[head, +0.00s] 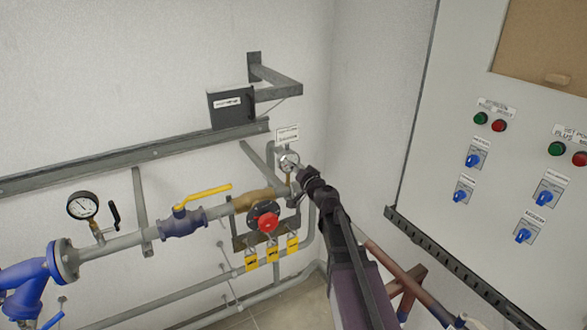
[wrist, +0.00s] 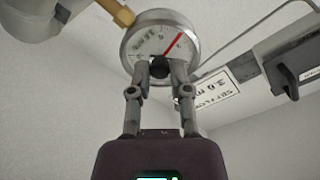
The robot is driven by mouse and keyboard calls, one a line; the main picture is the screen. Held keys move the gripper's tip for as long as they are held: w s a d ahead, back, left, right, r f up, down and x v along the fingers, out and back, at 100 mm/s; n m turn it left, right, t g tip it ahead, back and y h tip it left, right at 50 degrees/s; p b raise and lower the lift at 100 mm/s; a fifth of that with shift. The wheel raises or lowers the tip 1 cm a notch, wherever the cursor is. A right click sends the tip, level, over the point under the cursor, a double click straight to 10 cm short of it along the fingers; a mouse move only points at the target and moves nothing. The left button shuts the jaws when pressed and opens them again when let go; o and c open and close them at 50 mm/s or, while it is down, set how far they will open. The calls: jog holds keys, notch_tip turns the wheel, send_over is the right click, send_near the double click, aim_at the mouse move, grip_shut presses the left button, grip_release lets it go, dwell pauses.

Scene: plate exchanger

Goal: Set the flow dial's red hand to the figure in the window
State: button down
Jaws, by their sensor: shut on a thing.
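The flow dial (head: 289,160) is a round, silver-rimmed gauge on the pipework below a small white sign. In the wrist view its white face (wrist: 150,40) fills the top middle, with a red hand (wrist: 174,44) pointing to the upper right. The scale figures are too small to read surely. My gripper (wrist: 160,70) has its two fingers closed around a black knob (wrist: 159,66) at the dial's near edge. In the head view my gripper (head: 298,173) reaches the dial from the lower right and partly covers it.
A white sign (wrist: 212,92) beside the dial appears upside down, with "SET FLOW" and a large figure, perhaps 30 or 3.0. A dark box (head: 231,106) hangs above left. Pipes, a yellow-handled valve (head: 203,195) and a red knob (head: 266,221) lie left; a control cabinet (head: 450,130) right.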

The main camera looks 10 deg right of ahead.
jog(key=shift+m, duration=0.5)
jog(key=m, duration=1.2)
dwell(0.3)
dwell(0.4)
jog(key=c, duration=0.6)
grip_release()
jog(key=shift+o, duration=0.2)
jog(key=shift+s, duration=0.1)
jog(key=v, duration=1.1)
jog(key=shift+s, duration=0.35)
